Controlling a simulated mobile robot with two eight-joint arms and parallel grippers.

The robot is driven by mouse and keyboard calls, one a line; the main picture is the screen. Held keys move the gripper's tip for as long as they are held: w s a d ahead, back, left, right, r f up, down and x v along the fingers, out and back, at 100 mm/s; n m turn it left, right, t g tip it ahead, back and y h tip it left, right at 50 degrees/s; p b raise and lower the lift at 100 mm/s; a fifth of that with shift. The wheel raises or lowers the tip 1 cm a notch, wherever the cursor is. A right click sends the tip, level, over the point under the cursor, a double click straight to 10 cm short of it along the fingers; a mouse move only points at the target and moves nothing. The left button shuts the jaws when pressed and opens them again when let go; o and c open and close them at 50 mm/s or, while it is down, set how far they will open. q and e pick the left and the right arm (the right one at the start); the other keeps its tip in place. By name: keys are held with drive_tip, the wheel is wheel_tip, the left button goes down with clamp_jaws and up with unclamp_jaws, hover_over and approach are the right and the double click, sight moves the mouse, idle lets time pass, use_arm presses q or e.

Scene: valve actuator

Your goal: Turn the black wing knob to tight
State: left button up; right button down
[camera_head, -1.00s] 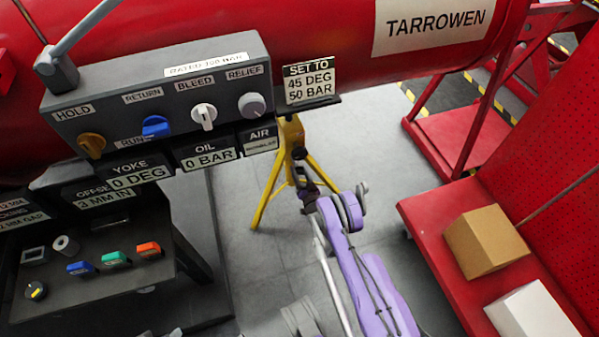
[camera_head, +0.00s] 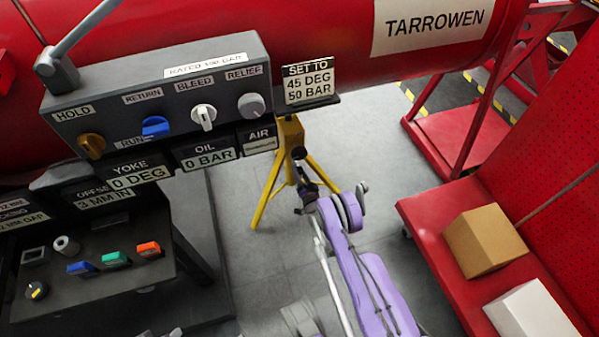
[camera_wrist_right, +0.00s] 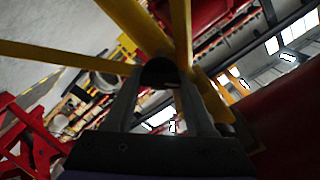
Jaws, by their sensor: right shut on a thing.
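The black wing knob (camera_wrist_right: 160,72) is a dark rounded piece between my right gripper's fingertips in the right wrist view, against the yellow stand (camera_wrist_right: 138,25). Its wings and angle cannot be made out. In the head view, the yellow tripod stand (camera_head: 289,135) stands under the red cylinder. My right gripper (camera_head: 303,180) is at the stand's upper part, at the end of my purple arm, and largely hides the knob there. In the right wrist view my right gripper (camera_wrist_right: 161,88) is shut on the knob. My left gripper is not in view.
A dark bench (camera_head: 100,290) is at left. A red cart (camera_head: 425,215) with two boxes is at right.

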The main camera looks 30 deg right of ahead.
drive_tip(key=m, duration=0.4)
drive_tip(key=shift+m, duration=0.3)
drive_tip(key=shift+d+f+m, duration=0.1)
drive_tip(key=shift+m, duration=1.8)
drive_tip(key=shift+c, duration=1.2)
unclamp_jaws()
drive_tip(key=shift+w, duration=0.1)
